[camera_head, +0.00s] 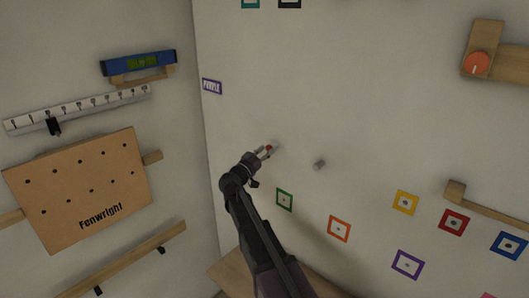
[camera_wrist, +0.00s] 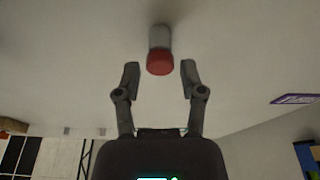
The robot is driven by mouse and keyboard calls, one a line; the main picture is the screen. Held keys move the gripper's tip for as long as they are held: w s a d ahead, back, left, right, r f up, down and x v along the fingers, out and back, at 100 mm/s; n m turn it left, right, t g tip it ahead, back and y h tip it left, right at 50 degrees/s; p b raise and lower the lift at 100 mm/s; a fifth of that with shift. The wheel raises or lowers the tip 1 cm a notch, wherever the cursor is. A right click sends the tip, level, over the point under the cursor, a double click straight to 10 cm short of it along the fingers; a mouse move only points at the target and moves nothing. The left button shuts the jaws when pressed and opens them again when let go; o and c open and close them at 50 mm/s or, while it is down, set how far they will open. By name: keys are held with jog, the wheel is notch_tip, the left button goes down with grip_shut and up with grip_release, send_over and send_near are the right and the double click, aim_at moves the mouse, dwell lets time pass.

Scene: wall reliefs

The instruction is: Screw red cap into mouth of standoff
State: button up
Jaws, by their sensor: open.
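The red cap (camera_wrist: 160,64) sits on the front end of a grey standoff (camera_wrist: 160,38) that sticks out of the wall. Whether the cap is fully screwed in cannot be told. In the head view the cap (camera_head: 268,148) is a small red spot near the tip of my gripper (camera_head: 264,152). In the wrist view my gripper (camera_wrist: 160,80) is open, with one finger on each side of the cap and a visible gap to both. The standoff's mouth is hidden behind the cap.
A second grey standoff (camera_head: 319,165) sticks out of the wall to the right. Several coloured square frames, such as the green one (camera_head: 285,200), lie lower on the wall. An orange knob (camera_head: 477,63) is at upper right. A wooden pegboard (camera_head: 85,188) hangs on the left wall.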

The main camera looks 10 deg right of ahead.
jog(key=shift+n+t+y, duration=0.4)
jog(key=shift+n, duration=1.4)
jog(key=shift+s+n+t+y+p, duration=0.1)
jog(key=shift+n+t+y+p, duration=0.25)
jog(key=shift+n, duration=1.2)
jog(key=shift+n+t+y+p, duration=0.15)
jog(key=shift+n+y+p, duration=0.4)
jog(key=shift+n, duration=1)
grip_shut()
